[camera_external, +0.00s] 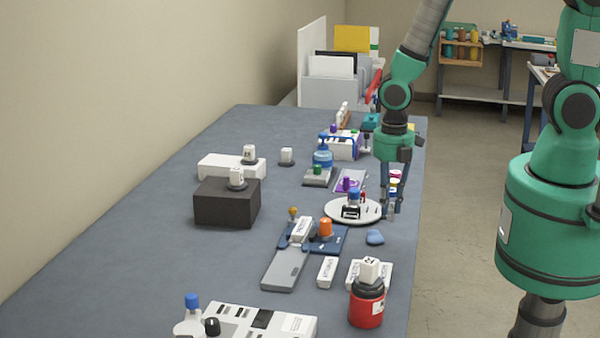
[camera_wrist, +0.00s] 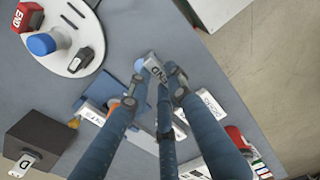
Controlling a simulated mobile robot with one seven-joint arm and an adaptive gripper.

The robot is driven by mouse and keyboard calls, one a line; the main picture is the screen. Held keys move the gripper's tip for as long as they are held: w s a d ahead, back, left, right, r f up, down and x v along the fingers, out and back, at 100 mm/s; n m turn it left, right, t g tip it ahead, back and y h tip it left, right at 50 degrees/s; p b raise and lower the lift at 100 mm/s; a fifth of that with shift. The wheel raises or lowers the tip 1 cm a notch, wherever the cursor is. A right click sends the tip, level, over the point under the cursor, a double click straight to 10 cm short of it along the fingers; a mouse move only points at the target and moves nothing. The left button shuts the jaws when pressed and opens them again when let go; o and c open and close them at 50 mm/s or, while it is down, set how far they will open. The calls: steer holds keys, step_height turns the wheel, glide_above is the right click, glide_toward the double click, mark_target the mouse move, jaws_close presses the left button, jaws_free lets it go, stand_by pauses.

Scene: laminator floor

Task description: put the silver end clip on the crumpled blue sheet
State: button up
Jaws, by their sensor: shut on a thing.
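The silver end clip (camera_wrist: 154,67), a small grey block marked "END", is between my gripper's fingertips in the wrist view. My gripper (camera_wrist: 160,82) is shut on it. In the external view my gripper (camera_external: 391,208) points down just right of the round white plate, and the clip is small and hard to make out there. The crumpled blue sheet (camera_external: 375,237) lies on the table a little below and left of the fingertips. In the wrist view a bit of the blue sheet (camera_wrist: 139,65) shows beside the clip, the rest hidden behind clip and fingers.
The round white plate (camera_external: 340,217) holds a blue-topped black stamp and a red piece. A red jar (camera_external: 366,307) stands nearer the camera. Dark blue pads (camera_external: 334,246) and a grey tray (camera_external: 285,270) lie to the left. The table's right edge is close to my gripper.

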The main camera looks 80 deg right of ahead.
steer(key=shift+w+f, duration=0.15)
steer(key=shift+w, duration=1.65)
steer(key=shift+f, duration=1.75)
steer(key=shift+f+b, duration=0.4)
steer(key=shift+f, duration=0.05)
steer(key=o, duration=0.8)
steer(key=shift+r, duration=0.15)
